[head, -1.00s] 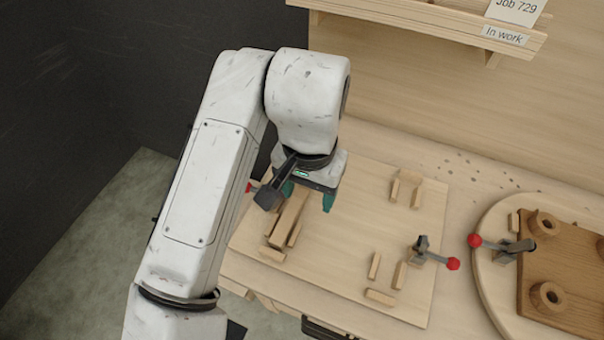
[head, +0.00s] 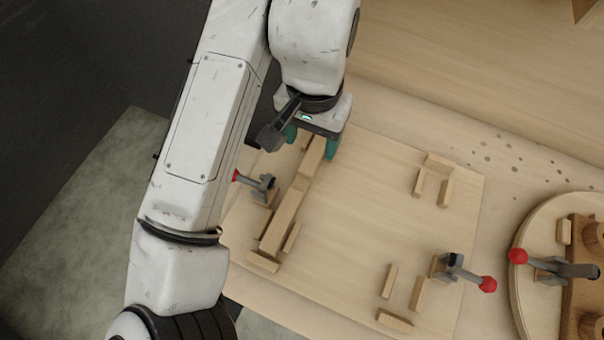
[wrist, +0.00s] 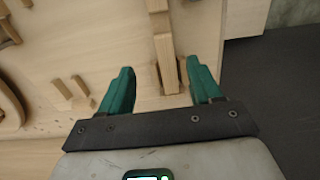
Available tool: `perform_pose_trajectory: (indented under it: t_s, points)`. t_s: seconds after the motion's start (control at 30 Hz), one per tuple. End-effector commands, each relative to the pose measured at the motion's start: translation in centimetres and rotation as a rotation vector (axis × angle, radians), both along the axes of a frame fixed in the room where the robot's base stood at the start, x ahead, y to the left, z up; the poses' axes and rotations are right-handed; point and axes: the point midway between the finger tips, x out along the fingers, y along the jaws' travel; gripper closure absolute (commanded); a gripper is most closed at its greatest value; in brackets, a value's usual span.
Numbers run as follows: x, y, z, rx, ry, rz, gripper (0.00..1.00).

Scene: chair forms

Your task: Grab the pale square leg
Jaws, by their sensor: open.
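The pale square leg (head: 283,217) lies lengthwise between small wooden blocks on the pale jig board (head: 365,220), at its left side. It also shows in the wrist view (wrist: 159,27), running down between the fingers. My gripper (head: 311,143) is open at the far end of the leg, with one teal finger to each side of it. In the wrist view my gripper (wrist: 160,66) has a gap on both sides of the wood. I cannot tell how far the fingertips are above the board. The gripper body hides part of the far end.
A red-tipped toggle clamp (head: 261,186) stands just left of the leg. Another clamp (head: 462,271) stands at the board's right, near several wooden blocks. A round board (head: 528,232) with a brown piece lies at far right. The middle of the jig board is clear.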

Motion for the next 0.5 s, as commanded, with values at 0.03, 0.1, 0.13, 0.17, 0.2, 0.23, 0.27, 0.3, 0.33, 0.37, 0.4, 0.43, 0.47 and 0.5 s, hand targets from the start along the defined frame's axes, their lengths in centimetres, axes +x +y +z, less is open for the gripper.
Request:
perform_pose_trajectory:
  t_s: [0.03,0.1,0.13,0.17,0.2,0.23,0.27,0.3,0.33,0.37,0.4,0.43,0.47,0.5]
  points:
    - [0.0,0.0,-0.8,0.000,0.000,0.000,0.36]
    - [0.0,0.0,-1.2,0.000,0.000,0.000,0.36]
    - [0.0,0.0,-1.4,-0.001,0.001,0.001,0.36]
    - [0.0,0.0,-1.6,-0.001,0.001,0.001,0.36]
    - [0.0,0.0,-2.1,-0.001,0.003,0.001,0.36]
    - [0.0,0.0,-2.5,-0.001,0.003,0.001,0.36]
    - [0.0,0.0,-2.9,-0.001,0.003,0.002,0.36]
    - [-0.1,0.0,-3.6,-0.001,0.003,0.002,0.36]
    - [-0.1,0.0,-4.1,-0.001,0.003,0.002,0.36]
    - [-0.1,0.1,-4.5,-0.002,0.003,0.002,0.36]
    - [0.0,0.0,-5.0,-0.002,0.002,0.002,0.36]
    - [0.0,0.0,-5.4,-0.002,0.002,0.001,0.36]
    - [0.0,0.0,-5.7,-0.001,0.001,0.001,0.36]
    - [0.0,0.1,-6.0,0.000,0.001,0.001,0.36]
